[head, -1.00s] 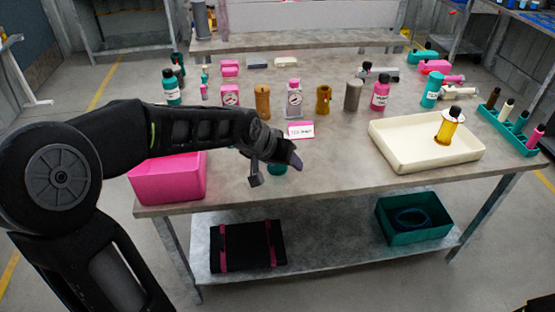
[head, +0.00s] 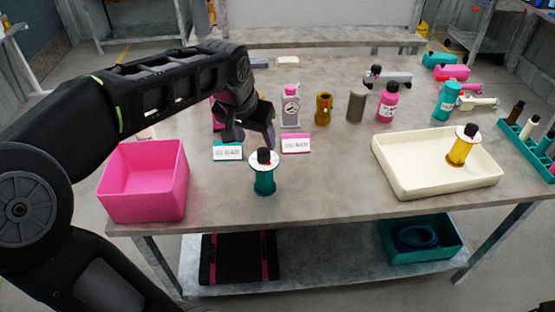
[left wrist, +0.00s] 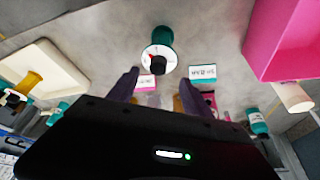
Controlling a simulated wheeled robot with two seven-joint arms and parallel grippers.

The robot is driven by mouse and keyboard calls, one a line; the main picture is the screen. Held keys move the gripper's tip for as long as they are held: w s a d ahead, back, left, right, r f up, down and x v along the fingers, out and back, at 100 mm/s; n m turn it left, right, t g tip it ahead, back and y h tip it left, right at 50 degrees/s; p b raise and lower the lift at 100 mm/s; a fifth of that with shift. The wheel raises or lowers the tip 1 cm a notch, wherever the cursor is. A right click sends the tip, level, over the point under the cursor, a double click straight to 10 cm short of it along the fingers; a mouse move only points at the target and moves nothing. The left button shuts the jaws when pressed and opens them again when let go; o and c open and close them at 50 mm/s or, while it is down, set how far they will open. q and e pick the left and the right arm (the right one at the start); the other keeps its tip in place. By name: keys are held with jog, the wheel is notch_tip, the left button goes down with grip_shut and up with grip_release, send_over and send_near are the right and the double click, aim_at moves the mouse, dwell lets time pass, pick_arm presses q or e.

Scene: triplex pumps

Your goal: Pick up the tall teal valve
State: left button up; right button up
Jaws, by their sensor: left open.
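The teal valve (head: 264,180) stands upright near the front of the table, with a white disc and a black knob on top. It also shows in the left wrist view (left wrist: 160,44), at the top, just beyond the gap between the fingers. My left gripper (head: 254,138) is open and empty, behind the valve and a little to its left in the head view, apart from it. Both fingers also show in the left wrist view (left wrist: 159,86). My right gripper is not in view.
A pink bin (head: 145,180) stands left of the valve. A cream tray (head: 400,178) with a yellow valve (head: 459,150) stands right. Two label cards (head: 296,143) lie behind the valve, with bottles and a grey gauge part (head: 291,110) further back. The table between valve and tray is clear.

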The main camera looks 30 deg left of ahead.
aim_at(263, 152)
pick_arm(q)
jog(key=shift+x, duration=1.4)
jog(key=shift+w, duration=0.2)
jog(key=p+x, duration=0.1)
jog(key=x, duration=0.4)
jog(key=shift+d, duration=0.1)
jog(key=shift+c, duration=0.5)
grip_shut()
jog(key=shift+r, duration=0.1)
dwell(0.5)
